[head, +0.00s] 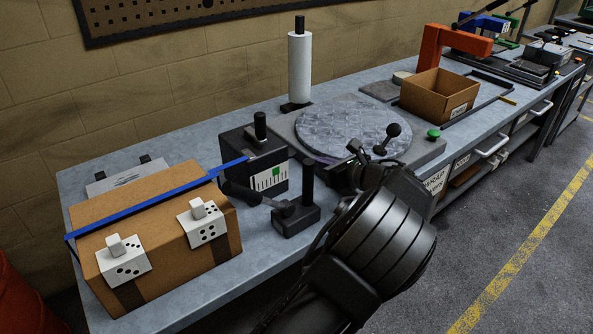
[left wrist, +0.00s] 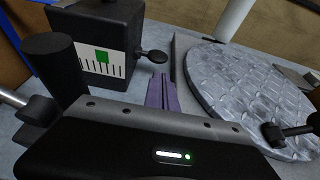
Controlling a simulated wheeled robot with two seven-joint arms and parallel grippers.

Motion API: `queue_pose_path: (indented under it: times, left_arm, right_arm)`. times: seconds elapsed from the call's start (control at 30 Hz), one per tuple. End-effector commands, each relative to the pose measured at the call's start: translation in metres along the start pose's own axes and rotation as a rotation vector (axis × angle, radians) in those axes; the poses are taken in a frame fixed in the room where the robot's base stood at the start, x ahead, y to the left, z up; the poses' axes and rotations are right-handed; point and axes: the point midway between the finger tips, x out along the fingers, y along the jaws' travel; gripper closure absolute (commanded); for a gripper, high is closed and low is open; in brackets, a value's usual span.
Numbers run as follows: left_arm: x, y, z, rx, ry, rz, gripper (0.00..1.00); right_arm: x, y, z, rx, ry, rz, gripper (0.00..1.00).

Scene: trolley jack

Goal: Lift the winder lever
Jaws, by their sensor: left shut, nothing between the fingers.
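A black box with a white scale and green mark (head: 270,178) stands on the bench; it also shows in the left wrist view (left wrist: 90,25). A short lever with a dark oval knob (left wrist: 152,56) sticks out from its right side, apparently the winder lever. It is hard to make out in the head view. My left gripper (head: 312,153) is shut and empty, between the box and the round plate. In the left wrist view its purple fingertips (left wrist: 158,76) are just below the knob; I cannot tell whether they touch it. My right gripper is not in view.
A black base with an upright post and side handle (head: 297,215) stands close in front of the box. The diamond-patterned round plate (head: 350,125) with a ball-knob lever (head: 392,130) lies right. A cardboard box (head: 165,225) is left, and a white roll (head: 299,65) stands behind.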

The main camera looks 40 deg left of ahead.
Motion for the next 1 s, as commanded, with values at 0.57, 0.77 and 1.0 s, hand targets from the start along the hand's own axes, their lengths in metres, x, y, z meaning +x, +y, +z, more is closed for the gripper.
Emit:
queue_pose_path:
  times: [0.57,0.77,1.0]
  left_arm:
    - [0.007,0.0,-0.02,0.0,0.0,0.0,1.0]
    - [0.018,0.0,-0.022,-0.001,0.0,0.002,1.0]
    - [0.054,0.001,-0.025,-0.002,0.0,0.003,1.0]
  right_arm:
    - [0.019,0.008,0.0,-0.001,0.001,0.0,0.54]
    - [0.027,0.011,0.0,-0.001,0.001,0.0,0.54]
    - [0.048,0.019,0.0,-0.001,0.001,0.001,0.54]
